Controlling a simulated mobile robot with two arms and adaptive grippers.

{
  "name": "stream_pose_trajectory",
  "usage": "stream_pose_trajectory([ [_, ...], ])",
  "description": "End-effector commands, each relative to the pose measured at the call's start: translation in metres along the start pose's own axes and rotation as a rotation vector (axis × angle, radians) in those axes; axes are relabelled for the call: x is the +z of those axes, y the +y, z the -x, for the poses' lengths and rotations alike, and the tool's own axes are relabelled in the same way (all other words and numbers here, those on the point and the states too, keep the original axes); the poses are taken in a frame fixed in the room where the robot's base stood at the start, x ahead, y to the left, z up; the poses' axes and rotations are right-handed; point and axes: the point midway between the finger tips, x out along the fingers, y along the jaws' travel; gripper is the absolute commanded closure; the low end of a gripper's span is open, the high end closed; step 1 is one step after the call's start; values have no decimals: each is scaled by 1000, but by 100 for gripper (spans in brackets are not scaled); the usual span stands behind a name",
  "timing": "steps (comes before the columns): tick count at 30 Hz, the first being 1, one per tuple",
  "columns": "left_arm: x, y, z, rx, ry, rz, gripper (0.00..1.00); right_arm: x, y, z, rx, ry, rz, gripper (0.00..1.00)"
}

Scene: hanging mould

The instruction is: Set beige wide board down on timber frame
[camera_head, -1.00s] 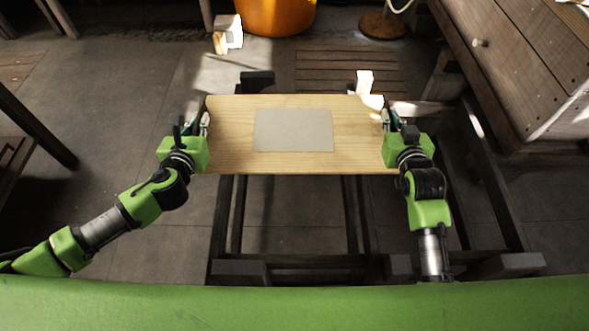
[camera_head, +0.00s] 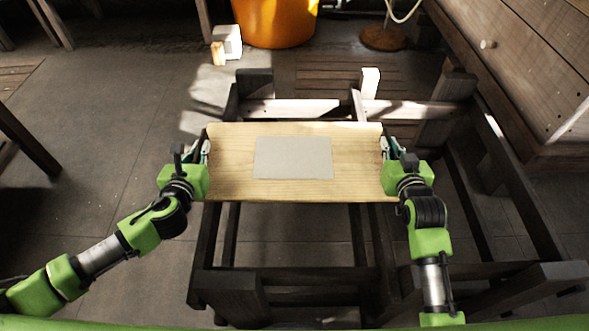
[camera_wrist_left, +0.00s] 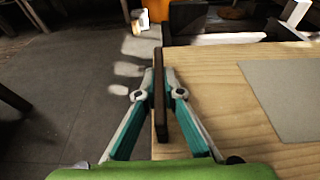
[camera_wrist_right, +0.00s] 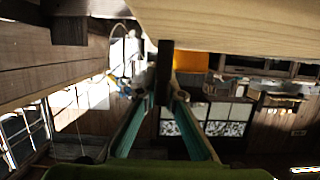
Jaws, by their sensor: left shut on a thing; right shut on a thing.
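The beige wide board (camera_head: 228,165) is pale wood with a grey rectangle (camera_head: 293,158) in its middle. It spans between my two grippers, above the dark timber frame (camera_head: 240,283). My left gripper (camera_head: 199,152) is at the board's left end. In the left wrist view its fingers are shut on a dark upright strip (camera_wrist_left: 159,100) at that end. My right gripper (camera_head: 389,150) is at the right end, shut on a similar dark strip (camera_wrist_right: 165,75) in the right wrist view. The board hides the frame's middle, and I cannot tell whether they touch.
A white block (camera_head: 370,82) stands at the frame's far side. An orange tub (camera_head: 275,20) and a small white object (camera_head: 228,42) are behind. A wooden cabinet (camera_head: 530,70) stands at right. The floor at left is mostly clear.

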Motion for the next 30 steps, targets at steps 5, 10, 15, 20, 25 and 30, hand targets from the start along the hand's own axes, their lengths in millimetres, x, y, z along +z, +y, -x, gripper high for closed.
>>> stream_pose_trajectory([
  [5, 0, 0, -1, 0, -4, 0, 100, 0, 0, 0, 0, 5, 0, 100],
  [10, 0, 0, -1, 0, -3, 0, 100, 0, 0, 0, 0, 4, 0, 100],
  [15, -1, 0, -1, 0, -3, 0, 100, 1, 0, -1, 0, 4, 0, 100],
  [20, -6, 0, -2, 0, -3, 0, 100, 5, 0, -2, 0, 4, 0, 100],
  [25, -13, 0, -5, 0, -3, 0, 100, 13, 0, -4, 0, 4, 0, 100],
  [30, -21, 0, -7, 0, -3, 0, 100, 21, 0, -7, 0, 4, 0, 100],
])
